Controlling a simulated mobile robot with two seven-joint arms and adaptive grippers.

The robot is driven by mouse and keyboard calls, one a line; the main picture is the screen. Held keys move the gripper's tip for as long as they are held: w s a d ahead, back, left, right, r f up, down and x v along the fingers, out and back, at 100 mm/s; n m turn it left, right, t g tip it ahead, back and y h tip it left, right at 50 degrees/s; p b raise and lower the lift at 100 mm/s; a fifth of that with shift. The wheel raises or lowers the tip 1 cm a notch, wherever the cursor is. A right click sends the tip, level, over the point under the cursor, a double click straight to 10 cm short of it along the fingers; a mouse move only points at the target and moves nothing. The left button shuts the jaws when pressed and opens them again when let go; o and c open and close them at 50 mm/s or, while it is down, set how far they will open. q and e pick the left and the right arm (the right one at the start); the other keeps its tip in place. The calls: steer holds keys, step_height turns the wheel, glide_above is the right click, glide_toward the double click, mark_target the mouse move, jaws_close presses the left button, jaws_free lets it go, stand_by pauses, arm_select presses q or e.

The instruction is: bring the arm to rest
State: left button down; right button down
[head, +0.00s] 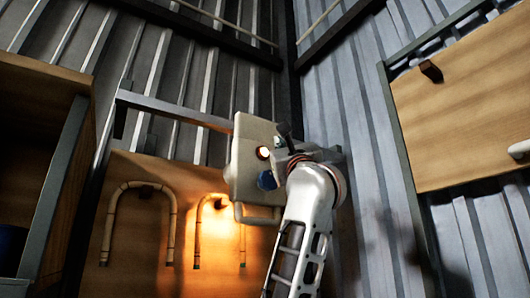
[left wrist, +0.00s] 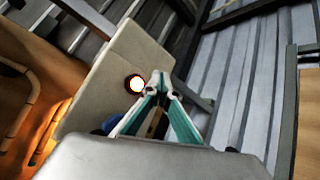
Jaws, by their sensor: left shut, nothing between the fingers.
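My left arm rises from the bottom of the head view. Its left gripper (head: 280,141) is in front of a pale beige boxy panel, and part of it is hard to make out there. In the left wrist view its teal fingers (left wrist: 160,84) meet at the tips, shut and empty. The beige panel (left wrist: 105,75) is just beyond the fingers, with a round glowing light (left wrist: 137,84) close to the fingertips. I cannot tell whether they touch. My right gripper is not in view.
Bent rattan canes hang on a wooden board; one (head: 107,220) is at left, another (head: 198,230) is under the panel. A wooden cabinet (head: 45,180) stands at left. A wooden board (head: 470,110) is on a metal frame at right. Corrugated walls close the back.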

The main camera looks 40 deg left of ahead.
arm_select(q)
steer(key=shift+s+d, duration=0.1)
steer(key=shift+d, duration=0.1)
stand_by(0.5)
